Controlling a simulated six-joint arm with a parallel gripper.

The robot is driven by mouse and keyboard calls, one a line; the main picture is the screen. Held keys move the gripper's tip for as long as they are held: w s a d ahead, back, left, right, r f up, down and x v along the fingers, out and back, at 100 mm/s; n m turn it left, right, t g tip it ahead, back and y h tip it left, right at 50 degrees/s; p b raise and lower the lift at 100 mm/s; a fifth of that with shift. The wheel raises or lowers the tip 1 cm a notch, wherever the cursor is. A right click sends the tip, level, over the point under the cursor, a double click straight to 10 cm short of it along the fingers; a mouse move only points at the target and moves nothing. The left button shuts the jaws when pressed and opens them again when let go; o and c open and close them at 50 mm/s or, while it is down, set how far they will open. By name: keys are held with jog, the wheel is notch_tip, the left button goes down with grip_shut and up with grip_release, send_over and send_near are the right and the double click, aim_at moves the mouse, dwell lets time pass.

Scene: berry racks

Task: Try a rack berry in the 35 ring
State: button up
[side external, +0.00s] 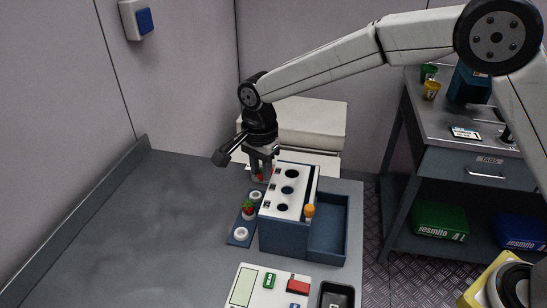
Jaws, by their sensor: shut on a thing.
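My gripper (261,166) points down beyond the far left corner of the blue box and is shut on a red berry (259,177), which shows small between the fingertips. The blue box has a white top plate (281,211) with several round holes of different sizes; the size marks are too small to read, so I cannot tell which is the 35 ring. Left of the box lies a low blue rack (240,239) with white round seats. Another red berry with a green top (248,209) sits in its middle; the near seat (241,233) looks empty.
An open blue tray (330,230) adjoins the box on the right. An orange knob (309,211) stands at the box's right edge. In front lie a white panel (262,284) with coloured pieces and a black bin (334,296). The table's left side is clear.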

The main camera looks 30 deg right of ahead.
jog(key=d+r, duration=0.3)
jog(key=d, duration=0.5)
jog(key=shift+r, duration=0.3)
jog(key=shift+f, duration=0.3)
jog(key=shift+f, duration=2.85)
jog(key=o, duration=0.7)
